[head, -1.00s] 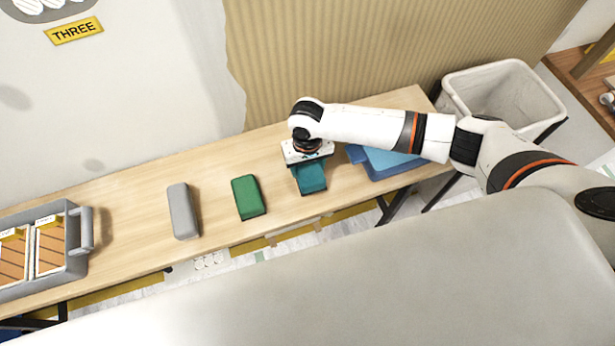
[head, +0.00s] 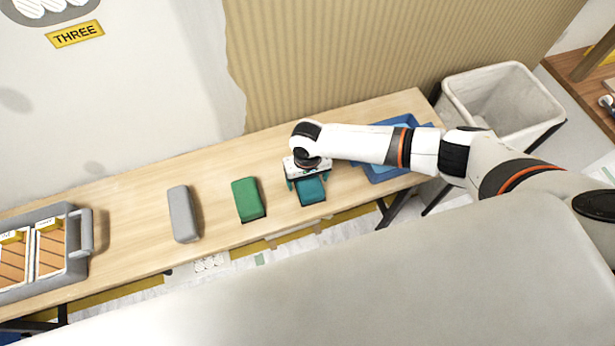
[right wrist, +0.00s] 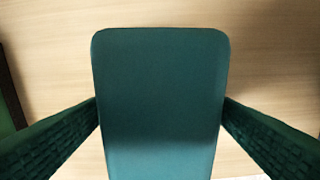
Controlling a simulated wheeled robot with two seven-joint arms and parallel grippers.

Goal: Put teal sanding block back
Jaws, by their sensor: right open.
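The teal sanding block (head: 312,191) is on the wooden table, to the right of the green block, near the front edge. My right gripper (head: 308,182) is just above it and open, one finger on each side of the block. In the right wrist view the teal block (right wrist: 160,95) fills the middle, between the two dark green ribbed fingers (right wrist: 162,108). The fingers lie very close to its sides; I cannot tell whether they touch. My left gripper is not in view.
A green block (head: 248,199) and a grey block (head: 182,213) lie to the left on the table (head: 130,205). A grey crate (head: 78,265) stands at far left. A blue tray (head: 385,177) is partly hidden under my right arm. A pale bin (head: 500,100) stands beyond the table's right end.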

